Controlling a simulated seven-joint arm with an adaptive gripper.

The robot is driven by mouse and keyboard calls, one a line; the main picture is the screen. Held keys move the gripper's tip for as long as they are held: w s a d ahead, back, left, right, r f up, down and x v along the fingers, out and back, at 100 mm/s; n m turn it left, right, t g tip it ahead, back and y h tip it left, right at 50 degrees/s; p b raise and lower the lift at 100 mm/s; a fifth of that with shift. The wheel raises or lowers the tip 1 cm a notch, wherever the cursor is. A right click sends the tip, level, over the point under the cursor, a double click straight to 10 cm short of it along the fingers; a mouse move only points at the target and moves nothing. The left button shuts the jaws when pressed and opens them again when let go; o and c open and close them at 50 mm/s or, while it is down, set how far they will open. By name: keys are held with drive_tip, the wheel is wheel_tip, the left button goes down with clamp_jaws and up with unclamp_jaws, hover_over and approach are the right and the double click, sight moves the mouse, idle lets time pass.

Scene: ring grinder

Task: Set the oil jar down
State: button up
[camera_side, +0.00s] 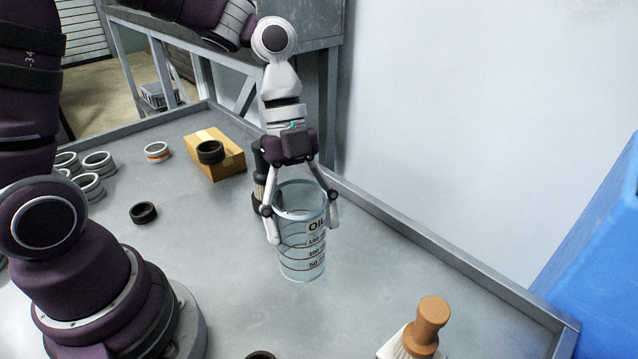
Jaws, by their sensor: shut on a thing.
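A cardboard box (228,168) with a black ring (210,152) on it lies behind left. Several grey rings and another black ring (143,213) lie at left. A wooden-handled brush (427,322) stands front right. A raised rim (450,262) edges the table.

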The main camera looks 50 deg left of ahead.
sight(303, 265)
wheel_tip(303, 265, down, 8)
drive_tip(key=shift+s+r, duration=0.15)
drive_tip(key=shift+r, duration=0.05)
drive_tip(key=shift+f, duration=0.15)
drive_tip(key=o, duration=1.2)
drive_tip(key=shift+c, duration=0.2)
